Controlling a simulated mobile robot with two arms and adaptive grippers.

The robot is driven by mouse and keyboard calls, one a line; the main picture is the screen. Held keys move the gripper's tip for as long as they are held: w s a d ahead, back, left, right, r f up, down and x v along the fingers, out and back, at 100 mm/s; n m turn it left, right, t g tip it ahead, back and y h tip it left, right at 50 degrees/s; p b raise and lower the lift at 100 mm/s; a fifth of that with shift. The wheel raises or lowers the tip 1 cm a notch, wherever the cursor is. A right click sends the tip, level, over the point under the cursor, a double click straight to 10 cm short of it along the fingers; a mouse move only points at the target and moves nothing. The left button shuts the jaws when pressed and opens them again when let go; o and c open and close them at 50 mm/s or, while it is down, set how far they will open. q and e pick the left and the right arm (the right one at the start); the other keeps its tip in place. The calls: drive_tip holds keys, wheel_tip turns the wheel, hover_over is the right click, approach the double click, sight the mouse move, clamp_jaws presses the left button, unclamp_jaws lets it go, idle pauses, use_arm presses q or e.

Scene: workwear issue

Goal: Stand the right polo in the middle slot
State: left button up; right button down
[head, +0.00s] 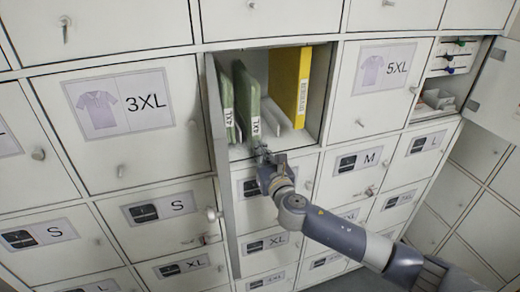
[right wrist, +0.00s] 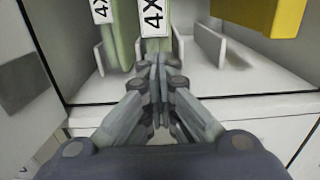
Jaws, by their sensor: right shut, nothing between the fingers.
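Two green folded polos with white 4XL labels stand upright in the left part of the open compartment. The right polo (head: 245,90) is the taller-looking one; it also shows in the right wrist view (right wrist: 128,35), with its label (right wrist: 153,15) facing me. The left polo (head: 226,95) stands beside it. Low white dividers (right wrist: 210,45) mark slots on the compartment floor, with bare floor showing between the right polo and a yellow item. My right gripper (right wrist: 157,72) is shut and empty, its fingertips just in front of and below the right polo's label. My left gripper is not in view.
A yellow labelled item (head: 289,85) stands upright at the compartment's right. The open compartment door (head: 224,165) hangs at its left. Closed locker doors surround it. Another open locker (head: 445,75) with small items and its swung door (head: 497,95) are at the right.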

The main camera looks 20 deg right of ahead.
drive_tip(key=shift+w, duration=0.2)
drive_tip(key=w, duration=0.5)
drive_tip(key=shift+w+a, duration=0.15)
idle(0.3)
